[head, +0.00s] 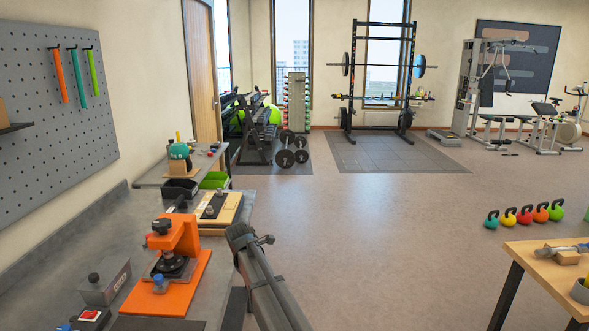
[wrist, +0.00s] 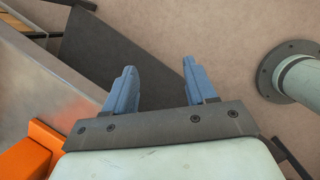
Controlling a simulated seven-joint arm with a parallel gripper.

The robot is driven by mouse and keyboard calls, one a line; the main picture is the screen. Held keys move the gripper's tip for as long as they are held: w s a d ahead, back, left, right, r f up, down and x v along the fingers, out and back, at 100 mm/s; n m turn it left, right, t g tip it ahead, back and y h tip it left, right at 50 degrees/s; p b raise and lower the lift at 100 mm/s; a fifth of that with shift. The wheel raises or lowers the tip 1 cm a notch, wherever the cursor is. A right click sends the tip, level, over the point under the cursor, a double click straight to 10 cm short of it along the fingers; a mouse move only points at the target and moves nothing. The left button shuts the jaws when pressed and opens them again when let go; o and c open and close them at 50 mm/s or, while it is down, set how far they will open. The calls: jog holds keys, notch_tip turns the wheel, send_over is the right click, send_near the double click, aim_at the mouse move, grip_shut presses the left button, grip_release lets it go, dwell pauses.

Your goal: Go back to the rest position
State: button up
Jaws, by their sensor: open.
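My gripper (wrist: 159,68) shows in the wrist view with its two blue fingers spread apart. Nothing is between the fingers. Below them are a dark flat surface (wrist: 105,55) and bare floor (wrist: 225,35). A grey worktop edge (wrist: 50,75) runs along the left of the wrist view, beside the gripper. I cannot make out the gripper's fingers in the head view.
In the head view, an orange press (head: 178,240) stands on the grey workbench (head: 60,270), near a grey box (head: 104,284). A wooden table (head: 535,268) stands at right. Several kettlebells (head: 525,215) line the floor. Open floor (head: 380,230) lies between.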

jog(key=s+d+f+m+g, duration=0.1)
jog(key=s+d+f+m, duration=0.15)
jog(key=d+f, duration=0.4)
jog(key=s+d+f+m+g, duration=0.1)
jog(key=s+d+f+m, duration=0.15)
jog(key=d+f, duration=0.4)
jog(key=s+d+f+m+g, duration=0.1)
jog(key=s+d+f+m, duration=0.25)
jog(key=s+f, duration=0.35)
jog(key=s+d+f+m+g, duration=0.25)
jog(key=s+d+f, duration=0.3)
jog(key=f, duration=0.35)
jog(key=s+d+f+m+g, duration=0.1)
jog(key=s+f+m, duration=0.3)
jog(key=s, duration=0.8)
jog(key=s+d+f+m+g+y, duration=0.1)
jog(key=s+d+f+m, duration=0.3)
jog(key=s, duration=0.9)
jog(key=s+d+f+m+g, duration=0.2)
jog(key=s+f+m, duration=0.4)
jog(key=s, duration=0.7)
jog(key=shift+d+m+y, duration=0.4)
jog(key=shift+d+m, duration=0.2)
jog(key=shift+m, duration=0.3)
